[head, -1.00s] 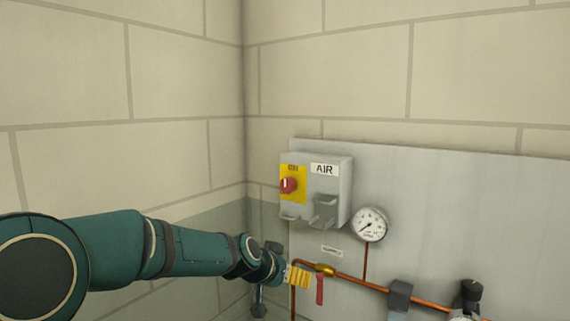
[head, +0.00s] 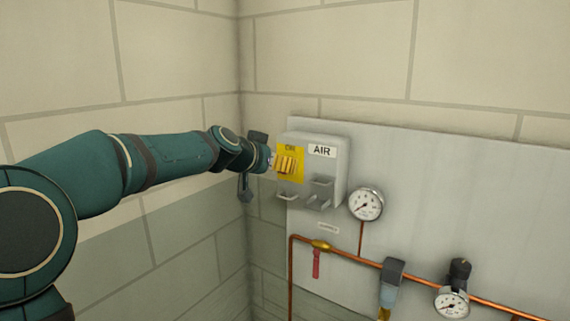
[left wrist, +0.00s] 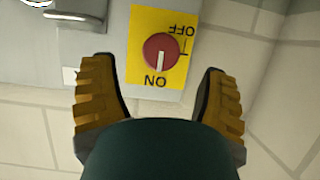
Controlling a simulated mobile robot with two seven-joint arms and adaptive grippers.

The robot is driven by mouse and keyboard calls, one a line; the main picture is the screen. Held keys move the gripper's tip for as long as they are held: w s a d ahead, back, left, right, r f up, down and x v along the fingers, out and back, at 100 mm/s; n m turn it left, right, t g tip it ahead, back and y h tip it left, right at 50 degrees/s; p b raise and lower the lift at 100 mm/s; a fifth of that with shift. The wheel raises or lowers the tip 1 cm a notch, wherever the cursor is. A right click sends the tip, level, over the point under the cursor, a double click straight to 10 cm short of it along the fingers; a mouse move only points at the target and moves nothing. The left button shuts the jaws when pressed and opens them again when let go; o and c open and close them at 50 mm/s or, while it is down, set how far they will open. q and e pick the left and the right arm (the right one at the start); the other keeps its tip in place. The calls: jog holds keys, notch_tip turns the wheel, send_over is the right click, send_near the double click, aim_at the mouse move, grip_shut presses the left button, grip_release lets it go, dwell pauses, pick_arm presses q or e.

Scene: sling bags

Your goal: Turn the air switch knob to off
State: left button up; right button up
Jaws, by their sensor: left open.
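The air switch box (head: 330,165) is a grey box marked AIR, mounted on the wall panel. Its yellow plate (head: 291,177) is partly hidden by my left gripper (head: 286,164) in the head view, and the knob is hidden there. In the left wrist view the round red knob (left wrist: 160,51) sits on the yellow plate (left wrist: 140,20), with its white mark at ON. My left gripper (left wrist: 155,67) is open and empty, its two yellow-brown fingers apart on either side of the knob in the picture. No contact with the knob shows. My right gripper is out of view.
A pressure gauge (head: 366,204) is right of the box. A copper pipe (head: 345,256) with a red-handled valve (head: 316,262) runs below, with a regulator (head: 459,271) at right. Block walls meet in a corner just left of the panel.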

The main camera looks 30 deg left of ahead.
aim_at(285, 173)
pick_arm(q)
jog(key=shift+x, duration=2.4)
jog(key=c, duration=1.2)
